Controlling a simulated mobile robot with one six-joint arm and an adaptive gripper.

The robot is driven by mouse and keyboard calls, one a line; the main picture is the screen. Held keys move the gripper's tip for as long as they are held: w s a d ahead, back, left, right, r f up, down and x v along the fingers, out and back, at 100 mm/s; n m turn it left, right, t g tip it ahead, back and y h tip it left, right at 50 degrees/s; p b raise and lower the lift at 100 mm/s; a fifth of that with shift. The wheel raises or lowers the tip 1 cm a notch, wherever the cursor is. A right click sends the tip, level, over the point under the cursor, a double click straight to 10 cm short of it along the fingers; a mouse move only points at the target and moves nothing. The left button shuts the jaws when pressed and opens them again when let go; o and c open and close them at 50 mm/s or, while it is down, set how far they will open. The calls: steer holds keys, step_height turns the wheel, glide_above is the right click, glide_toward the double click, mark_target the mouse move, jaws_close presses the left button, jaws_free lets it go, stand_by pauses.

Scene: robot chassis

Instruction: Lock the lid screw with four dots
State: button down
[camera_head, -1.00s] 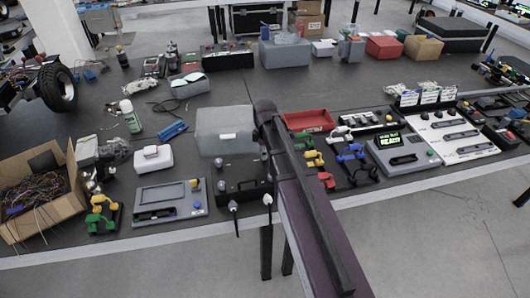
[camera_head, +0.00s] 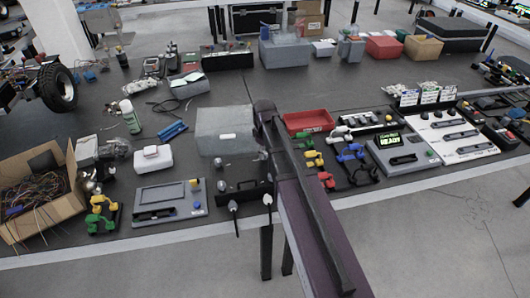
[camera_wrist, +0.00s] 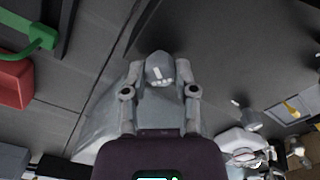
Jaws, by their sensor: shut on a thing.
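In the wrist view, a rounded grey screw knob (camera_wrist: 158,69) with several white dots on its side sits between the fingertips. My gripper (camera_wrist: 160,82) is shut on it. A broad grey surface (camera_wrist: 100,122) lies behind the fingers. In the head view, a large grey box-like lid (camera_head: 226,122) stands at the table's front middle, with a dark unit (camera_head: 243,195) below it. Small knobs show along the unit's front, including a pale one (camera_head: 233,206). My arm hides part of the lid and its right side. My fingertips are hidden in the head view.
A grey panel (camera_head: 165,220) and a white box (camera_head: 152,158) are left of the unit. A red tray (camera_head: 310,121) and coloured clamps (camera_head: 314,159) are to the right. A green-lit instrument (camera_head: 402,153) stands farther right. Bare table shows behind the lid.

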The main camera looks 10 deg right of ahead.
steer(key=m, duration=0.5)
steer(key=shift+m, duration=0.3)
steer(key=m, duration=0.5)
steer(key=shift+m, duration=0.3)
steer(key=shift+c, duration=2)
jaws_free()
steer(key=shift+n, duration=0.5)
